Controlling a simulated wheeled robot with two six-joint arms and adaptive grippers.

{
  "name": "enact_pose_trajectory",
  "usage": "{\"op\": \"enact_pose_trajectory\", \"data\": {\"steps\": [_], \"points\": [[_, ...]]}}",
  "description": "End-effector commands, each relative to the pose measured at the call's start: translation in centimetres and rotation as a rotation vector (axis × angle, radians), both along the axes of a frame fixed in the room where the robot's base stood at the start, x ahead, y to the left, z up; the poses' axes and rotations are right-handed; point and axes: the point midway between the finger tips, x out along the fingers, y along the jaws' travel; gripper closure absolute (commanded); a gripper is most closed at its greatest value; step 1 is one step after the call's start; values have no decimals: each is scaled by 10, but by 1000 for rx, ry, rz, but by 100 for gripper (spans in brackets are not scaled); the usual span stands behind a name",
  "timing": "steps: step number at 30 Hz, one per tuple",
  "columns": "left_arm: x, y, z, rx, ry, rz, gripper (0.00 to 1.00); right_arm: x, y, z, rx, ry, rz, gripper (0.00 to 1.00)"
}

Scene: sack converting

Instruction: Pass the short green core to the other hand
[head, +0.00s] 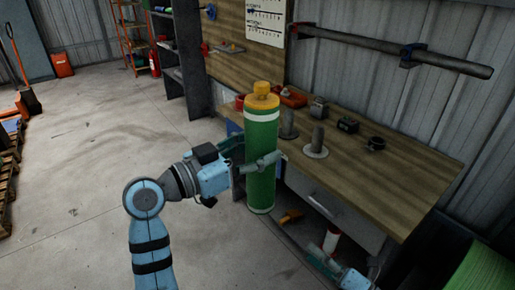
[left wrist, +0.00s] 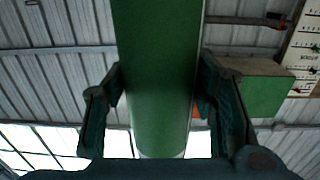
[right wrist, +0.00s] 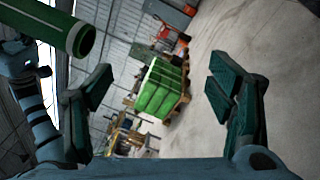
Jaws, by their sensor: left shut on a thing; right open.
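The short green core (head: 261,140) is a green cylinder with white bands, held upright in front of the workbench. An orange-yellow cap-like piece (head: 262,97) shows at its top in the head view. My left gripper (head: 262,165) is shut around the core at about mid-height; the core (left wrist: 158,70) fills the space between its fingers in the left wrist view. My right gripper (head: 325,252) is low at the bench front, open and empty. In the right wrist view its fingers (right wrist: 160,95) are spread, and the core's end (right wrist: 80,38) shows at upper left, apart from them.
The wooden workbench (head: 415,165) stands behind and right of the core, with a drawer (head: 320,195) below. Spindle-like posts (head: 318,140) and small black items stand on it. A grey bar (head: 395,50) hangs on the wall. The floor at left (head: 90,150) is clear.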

Motion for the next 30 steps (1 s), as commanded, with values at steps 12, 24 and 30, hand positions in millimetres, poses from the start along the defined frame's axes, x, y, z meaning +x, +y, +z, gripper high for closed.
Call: {"op": "enact_pose_trajectory", "data": {"steps": [12,24,30], "points": [[0,0,1,-1,-2,0,89,-145,-84,-279,709,1040,-824,25],[0,0,1,-1,-2,0,89,-366,-102,-398,1169,1574,-1695,25],[0,0,1,-1,-2,0,89,-392,-102,-402,1286,1598,-1873,25]]}}
